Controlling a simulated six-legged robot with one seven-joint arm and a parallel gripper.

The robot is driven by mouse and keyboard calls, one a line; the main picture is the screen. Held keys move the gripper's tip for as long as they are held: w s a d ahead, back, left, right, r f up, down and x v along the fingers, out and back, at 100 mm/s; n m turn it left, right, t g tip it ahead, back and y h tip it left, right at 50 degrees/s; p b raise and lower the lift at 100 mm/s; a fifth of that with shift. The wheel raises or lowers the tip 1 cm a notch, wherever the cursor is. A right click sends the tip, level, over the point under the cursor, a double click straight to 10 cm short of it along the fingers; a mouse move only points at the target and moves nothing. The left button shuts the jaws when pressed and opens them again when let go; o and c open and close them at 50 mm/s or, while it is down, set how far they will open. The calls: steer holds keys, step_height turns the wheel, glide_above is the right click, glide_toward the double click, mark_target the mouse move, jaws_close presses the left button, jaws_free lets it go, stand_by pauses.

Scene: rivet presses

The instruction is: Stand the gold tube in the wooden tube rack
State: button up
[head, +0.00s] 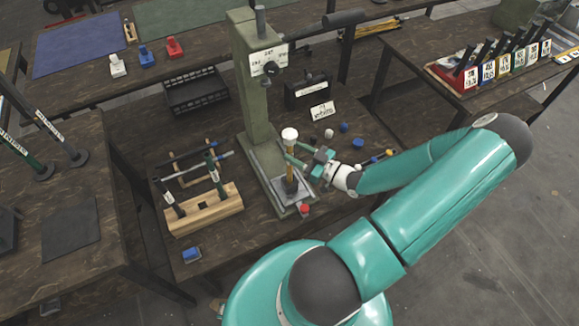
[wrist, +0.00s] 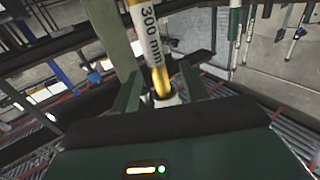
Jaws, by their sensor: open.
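The gold tube (head: 290,182) stands upright on the base plate of the green press, with a white cap on top. In the wrist view the gold tube (wrist: 150,40) carries a white band reading "300 mm". My gripper (head: 292,154) is open, with its fingers reaching around the tube's upper part. In the wrist view one finger of my gripper (wrist: 160,82) lies on each side of the tube, with gaps showing. The wooden tube rack (head: 205,213) stands on the bench left of the press.
The green press column (head: 252,110) rises just behind the tube. A black crate (head: 195,92) sits behind the rack. Small coloured caps lie right of the press.

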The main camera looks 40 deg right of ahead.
steer(key=x, duration=0.5)
steer(key=shift+w+d+f, duration=0.1)
steer(key=shift+d+f, duration=0.05)
jaws_close()
